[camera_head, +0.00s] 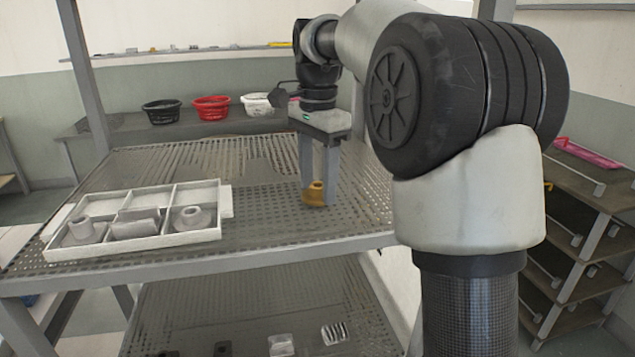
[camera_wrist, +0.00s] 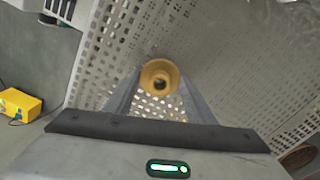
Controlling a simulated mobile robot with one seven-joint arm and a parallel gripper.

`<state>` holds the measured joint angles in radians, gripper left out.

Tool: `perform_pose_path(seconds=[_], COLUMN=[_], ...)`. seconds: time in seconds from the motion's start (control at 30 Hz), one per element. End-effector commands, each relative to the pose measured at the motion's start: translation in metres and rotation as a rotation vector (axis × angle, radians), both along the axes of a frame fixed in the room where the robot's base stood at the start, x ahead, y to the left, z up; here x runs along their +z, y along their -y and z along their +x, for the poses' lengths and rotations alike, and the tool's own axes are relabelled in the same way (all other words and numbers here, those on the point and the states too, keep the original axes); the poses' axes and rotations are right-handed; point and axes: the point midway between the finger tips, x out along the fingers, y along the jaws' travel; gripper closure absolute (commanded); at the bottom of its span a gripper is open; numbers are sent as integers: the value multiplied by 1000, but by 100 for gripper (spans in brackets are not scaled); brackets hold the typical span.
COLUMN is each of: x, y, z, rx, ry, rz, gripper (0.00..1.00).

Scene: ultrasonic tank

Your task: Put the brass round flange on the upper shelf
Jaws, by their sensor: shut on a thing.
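The brass round flange (camera_head: 316,194) is between the fingertips of my gripper (camera_head: 318,190), which is shut on it. In the wrist view the flange (camera_wrist: 160,78) shows as a yellow ring with a dark bore, between the two grey fingers of my gripper (camera_wrist: 160,92). The flange is low over the perforated upper shelf (camera_head: 262,222), right of the tray. I cannot tell whether its base touches the shelf.
A white divided tray (camera_head: 150,242) with several grey parts stands at the left of the upper shelf. A lower shelf (camera_head: 300,300) holds a few small items. Black, red and white baskets (camera_head: 211,108) stand on a bench behind. The shelf around the flange is clear.

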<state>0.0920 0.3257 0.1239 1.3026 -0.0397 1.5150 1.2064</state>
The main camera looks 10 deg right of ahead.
Motion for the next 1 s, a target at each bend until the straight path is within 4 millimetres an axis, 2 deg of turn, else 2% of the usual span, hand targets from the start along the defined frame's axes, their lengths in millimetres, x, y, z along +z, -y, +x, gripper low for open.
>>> perform_pose_path(seconds=[0.1,0.13,0.2,0.57,1.0], x=[-3,-3,-2,2,68], y=[0,0,0,0,0], z=[0,0,0,0,1], rx=[0,0,0,0,0], ry=[1,0,0,0,0], rz=[-1,0,0,0,0], gripper=[88,45,33,31,31])
